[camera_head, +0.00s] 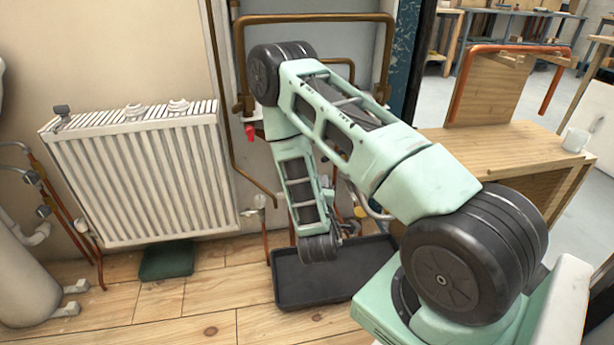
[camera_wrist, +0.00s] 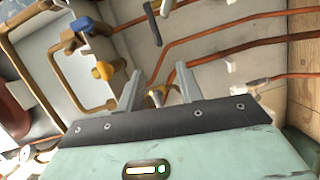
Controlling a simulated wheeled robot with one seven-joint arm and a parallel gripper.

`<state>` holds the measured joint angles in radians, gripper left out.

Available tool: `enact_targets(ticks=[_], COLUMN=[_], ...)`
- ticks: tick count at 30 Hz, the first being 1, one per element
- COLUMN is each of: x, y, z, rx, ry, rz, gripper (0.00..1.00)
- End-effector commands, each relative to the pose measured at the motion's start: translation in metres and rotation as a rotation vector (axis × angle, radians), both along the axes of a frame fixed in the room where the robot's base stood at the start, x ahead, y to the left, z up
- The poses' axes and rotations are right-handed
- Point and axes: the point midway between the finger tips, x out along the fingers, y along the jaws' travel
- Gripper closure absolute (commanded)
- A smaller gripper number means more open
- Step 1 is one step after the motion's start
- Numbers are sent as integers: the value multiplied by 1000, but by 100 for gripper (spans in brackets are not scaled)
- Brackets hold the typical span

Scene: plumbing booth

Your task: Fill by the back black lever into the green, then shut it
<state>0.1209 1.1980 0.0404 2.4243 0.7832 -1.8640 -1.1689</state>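My gripper (camera_wrist: 159,70) is open in the wrist view, with its two grey fingers apart. A brass-coloured fitting (camera_wrist: 157,94) shows between the fingers, partly hidden by the gripper body; I cannot tell whether they touch it. I cannot tell which is the back black lever. In the head view my arm hides most of the pipework.
In the wrist view, a blue handle (camera_wrist: 82,25) and a yellow part (camera_wrist: 103,71) sit left of the fingers; copper pipes (camera_wrist: 215,61) run right. In the head view, a black tray (camera_head: 295,291) lies on the floor below, beside a radiator (camera_head: 140,180) and wooden bench (camera_head: 490,150).

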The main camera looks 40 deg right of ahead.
Motion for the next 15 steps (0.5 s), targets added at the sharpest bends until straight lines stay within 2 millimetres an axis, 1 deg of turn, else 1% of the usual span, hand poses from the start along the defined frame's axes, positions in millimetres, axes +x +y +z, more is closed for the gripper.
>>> enact_targets(ticks=[1, 4, 7, 11, 15], x=[-6, -12, -10, 1, 19], y=[-6, -10, -15, -28, -48], z=[-13, -14, -12, -12, -12], rx=[-51, -113, -131, -130, -129], ry=[11, 19, 20, 16, 11], rz=[-8, -13, -15, -16, -17], gripper=[64, 64, 64, 64, 64])
